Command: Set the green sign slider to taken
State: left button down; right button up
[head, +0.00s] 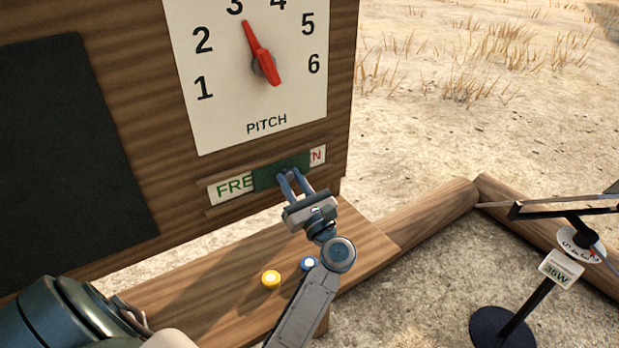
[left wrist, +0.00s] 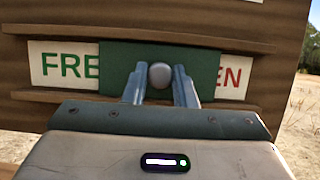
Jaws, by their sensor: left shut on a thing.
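The green slider (head: 266,177) sits in a wooden track on the upright board, under the pitch dial. It covers the middle of a white sign strip. The letters FRE (head: 232,186) show to its left and a red N (head: 318,155) to its right. In the left wrist view the green slider (left wrist: 118,62) has a pale round knob (left wrist: 160,75), and a red EN shows to its right. My left gripper (head: 291,178) is shut on the knob, with a finger on each side of it (left wrist: 160,84). My right gripper is not in view.
The dial's red pointer (head: 259,52) is near 3.

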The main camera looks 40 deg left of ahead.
pick_arm(q)
jog(key=s+a, duration=0.1)
jog(key=s, duration=0.2)
jog(key=s+a+b, duration=0.1)
jog(key=s, duration=0.2)
jog(key=s+a, duration=0.2)
jog(key=s, duration=0.1)
jog(key=shift+s, duration=0.4)
